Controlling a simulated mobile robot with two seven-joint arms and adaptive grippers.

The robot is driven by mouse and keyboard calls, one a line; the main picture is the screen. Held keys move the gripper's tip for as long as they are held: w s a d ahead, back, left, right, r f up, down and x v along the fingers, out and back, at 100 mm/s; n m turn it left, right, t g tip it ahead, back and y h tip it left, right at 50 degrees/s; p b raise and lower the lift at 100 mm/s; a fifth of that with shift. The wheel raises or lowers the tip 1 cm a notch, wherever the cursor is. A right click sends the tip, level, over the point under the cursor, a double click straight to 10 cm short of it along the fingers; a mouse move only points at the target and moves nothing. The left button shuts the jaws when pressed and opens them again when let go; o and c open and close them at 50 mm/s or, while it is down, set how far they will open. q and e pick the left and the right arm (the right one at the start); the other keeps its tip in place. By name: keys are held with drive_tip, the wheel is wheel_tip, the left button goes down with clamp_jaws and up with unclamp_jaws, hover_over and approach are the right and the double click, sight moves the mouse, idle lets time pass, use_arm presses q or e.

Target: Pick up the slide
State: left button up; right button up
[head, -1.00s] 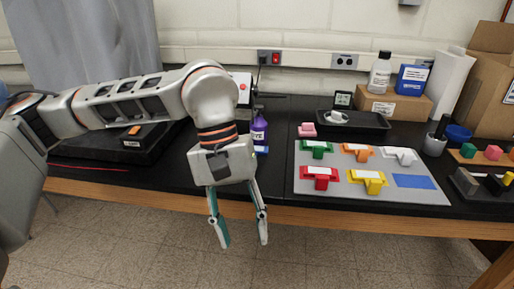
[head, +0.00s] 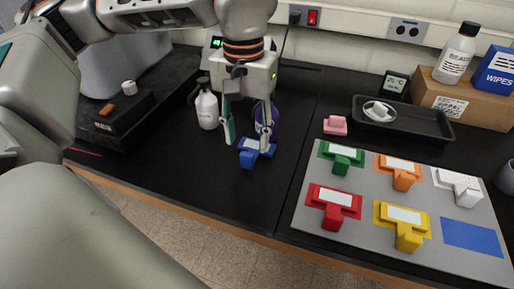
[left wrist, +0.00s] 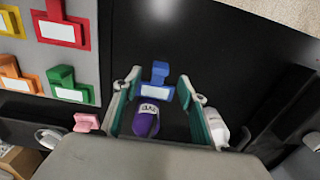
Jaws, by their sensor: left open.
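The blue slide (head: 249,159), a T-shaped block with a white label, lies on the black bench left of the grey board (head: 300,222). My left gripper (head: 247,146) points down at it with its fingers open and spread. In the left wrist view the slide (left wrist: 157,72) shows between the open fingertips (left wrist: 159,78), with nothing gripped. In the head view the right finger overlaps part of the slide; I cannot tell whether they touch. My right gripper is out of view.
A purple bottle (head: 273,117) stands just behind the slide, and a white bottle (head: 207,111) to the left. The board carries green, orange, white, red and yellow slides and a bare blue patch (head: 471,237). A pink block (head: 335,125) lies behind it. Bench in front is clear.

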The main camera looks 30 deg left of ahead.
sight(247, 155)
use_arm(q)
drive_tip(key=shift+f, duration=0.75)
wheel_tip(247, 155, down, 4)
drive_tip(key=shift+s+a+f+b, duration=0.1)
drive_tip(key=shift+f+b, duration=0.1)
drive_tip(key=shift+b, duration=0.2)
drive_tip(key=c, duration=1.1)
drive_tip(key=shift+r, duration=0.1)
drive_tip(key=shift+c, duration=0.2)
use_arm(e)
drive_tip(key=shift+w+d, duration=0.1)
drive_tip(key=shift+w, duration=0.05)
